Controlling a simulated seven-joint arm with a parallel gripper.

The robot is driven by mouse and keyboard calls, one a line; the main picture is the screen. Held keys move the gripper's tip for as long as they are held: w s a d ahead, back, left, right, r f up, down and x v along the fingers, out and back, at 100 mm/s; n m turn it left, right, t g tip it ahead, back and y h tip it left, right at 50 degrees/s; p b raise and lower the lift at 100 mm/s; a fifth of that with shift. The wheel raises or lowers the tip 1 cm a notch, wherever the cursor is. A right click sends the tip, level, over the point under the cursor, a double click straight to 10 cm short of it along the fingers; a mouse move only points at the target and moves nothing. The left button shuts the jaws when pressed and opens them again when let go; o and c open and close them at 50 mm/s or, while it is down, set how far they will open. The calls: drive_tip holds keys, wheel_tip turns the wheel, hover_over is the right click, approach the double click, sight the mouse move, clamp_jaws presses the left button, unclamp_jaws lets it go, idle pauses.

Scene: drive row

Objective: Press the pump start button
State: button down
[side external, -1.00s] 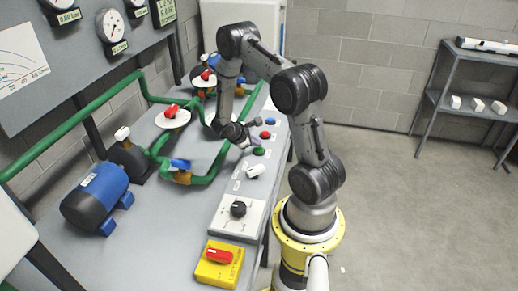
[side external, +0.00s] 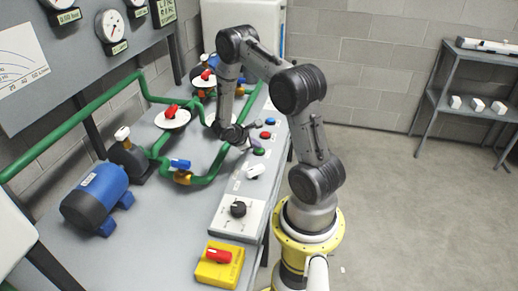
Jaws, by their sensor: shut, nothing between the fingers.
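A row of round push buttons runs along the right edge of the bench: a blue one (side external: 270,121), a red one (side external: 265,135) and a green one (side external: 259,152). Their labels are too small to read, so I cannot tell by text which is pump start. My gripper (side external: 250,146) is shut and empty, just to the upper left of the green button, with its tips close to it. I cannot tell whether the tips touch the button.
A white toggle (side external: 255,171), a black rotary knob (side external: 238,209) and a yellow box (side external: 219,265) with a red handle line the bench's right side. Green pipes (side external: 210,176) and valves with red and blue handles stand left of my gripper. A blue motor (side external: 95,195) sits at left.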

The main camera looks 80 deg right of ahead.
sight(256, 151)
idle(0.4)
drive_tip(key=shift+r, duration=0.45)
wheel_tip(256, 151, up, 6)
idle(0.7)
idle(0.6)
